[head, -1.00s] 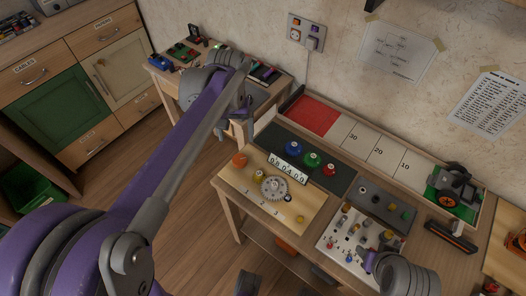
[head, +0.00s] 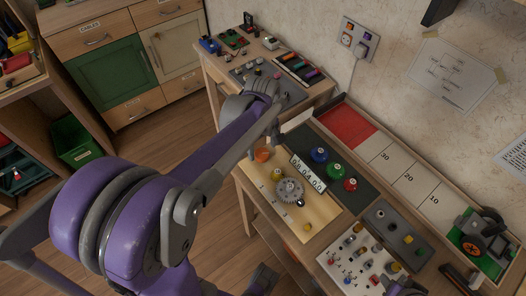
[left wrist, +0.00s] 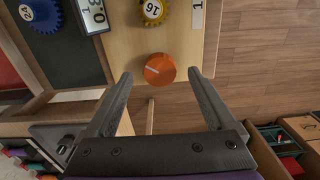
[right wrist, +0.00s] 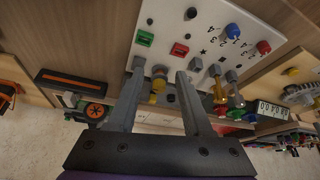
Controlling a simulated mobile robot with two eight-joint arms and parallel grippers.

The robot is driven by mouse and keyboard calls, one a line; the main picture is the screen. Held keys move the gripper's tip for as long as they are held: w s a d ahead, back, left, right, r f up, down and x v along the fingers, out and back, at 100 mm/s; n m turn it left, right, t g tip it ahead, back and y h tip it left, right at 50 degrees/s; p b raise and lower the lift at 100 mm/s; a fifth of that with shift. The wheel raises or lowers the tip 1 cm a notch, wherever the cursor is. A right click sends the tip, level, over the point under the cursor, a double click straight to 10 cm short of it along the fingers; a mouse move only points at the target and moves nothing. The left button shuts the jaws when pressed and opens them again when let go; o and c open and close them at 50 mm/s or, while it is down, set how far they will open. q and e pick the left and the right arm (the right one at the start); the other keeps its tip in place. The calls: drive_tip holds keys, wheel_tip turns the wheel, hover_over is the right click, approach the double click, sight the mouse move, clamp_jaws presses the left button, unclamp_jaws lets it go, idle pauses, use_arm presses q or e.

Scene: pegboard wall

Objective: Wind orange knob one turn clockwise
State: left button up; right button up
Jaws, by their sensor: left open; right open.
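The orange knob (head: 263,155) sits at the left end of a light wooden board (head: 318,221). In the left wrist view the knob (left wrist: 160,69) is round, with a pale pointer line on its face. My left gripper (left wrist: 159,76) is open, with one fingertip on each side of the knob in that view and gaps showing on both sides. I cannot tell its height above the knob. In the head view the left arm partly hides this spot.
Beside the knob are a yellow gear (left wrist: 153,10), a grey gear (head: 289,191) and a number counter (head: 308,173).

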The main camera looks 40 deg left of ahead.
sight(262, 156)
use_arm(q)
drive_tip(key=shift+f, duration=1.25)
drive_tip(key=c, duration=1.4)
